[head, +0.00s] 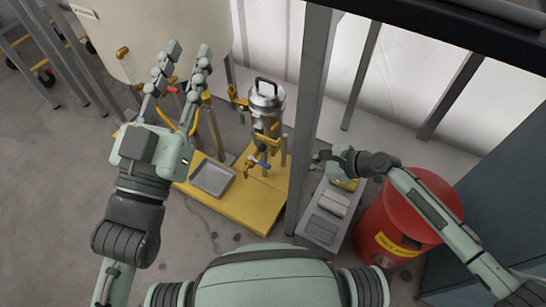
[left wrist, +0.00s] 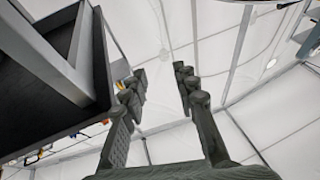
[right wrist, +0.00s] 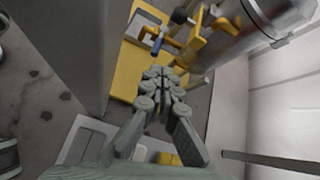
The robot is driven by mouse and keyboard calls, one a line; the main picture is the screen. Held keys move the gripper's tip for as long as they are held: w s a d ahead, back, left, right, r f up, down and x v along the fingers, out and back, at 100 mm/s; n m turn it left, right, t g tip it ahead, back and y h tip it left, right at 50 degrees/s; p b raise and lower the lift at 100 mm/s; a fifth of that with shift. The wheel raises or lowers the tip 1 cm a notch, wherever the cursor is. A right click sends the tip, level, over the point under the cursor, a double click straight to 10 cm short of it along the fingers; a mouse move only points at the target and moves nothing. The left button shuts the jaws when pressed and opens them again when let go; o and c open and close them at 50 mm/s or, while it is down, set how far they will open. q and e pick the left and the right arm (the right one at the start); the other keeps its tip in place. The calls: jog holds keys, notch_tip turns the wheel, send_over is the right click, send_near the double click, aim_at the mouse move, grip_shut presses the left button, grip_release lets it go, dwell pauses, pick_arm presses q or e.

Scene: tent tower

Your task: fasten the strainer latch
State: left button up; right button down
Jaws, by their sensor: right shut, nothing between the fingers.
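The strainer is a silver metal canister (head: 267,97) with a black top handle, standing over a yellow base (head: 253,205). Part of the silver canister (right wrist: 262,18) shows at the top of the right wrist view, beside yellow fittings (right wrist: 196,45) and a blue-handled valve (right wrist: 157,42). I cannot tell which fitting is the latch. My left gripper (head: 189,50) is open and empty, raised left of the strainer; its fingers (left wrist: 160,72) stand apart against the tent roof. My right gripper (head: 318,160) is shut and empty, right of the grey post; its closed fingers (right wrist: 164,78) point toward the yellow fittings, apart from them.
An upright grey post (head: 309,110) stands between my right gripper and the strainer. A grey tray (head: 212,178) lies on the yellow base. A large cream tank (head: 150,35) stands behind my left gripper. A red drum (head: 375,225) stands at the right, under my right arm.

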pick_arm(q)
jog(key=shift+n+t+h, duration=0.3)
jog(key=shift+n+t, duration=0.1)
jog(key=shift+t, duration=0.4)
jog(key=r, duration=0.1)
jog(key=s+r, duration=0.2)
jog(key=r, duration=0.1)
jog(key=shift+d, duration=0.4)
pick_arm(e)
jog(key=m, duration=0.3)
jog(key=shift+w+a+f+y, duration=0.15)
jog(key=shift+w+f+y, duration=0.15)
jog(key=shift+y, duration=0.1)
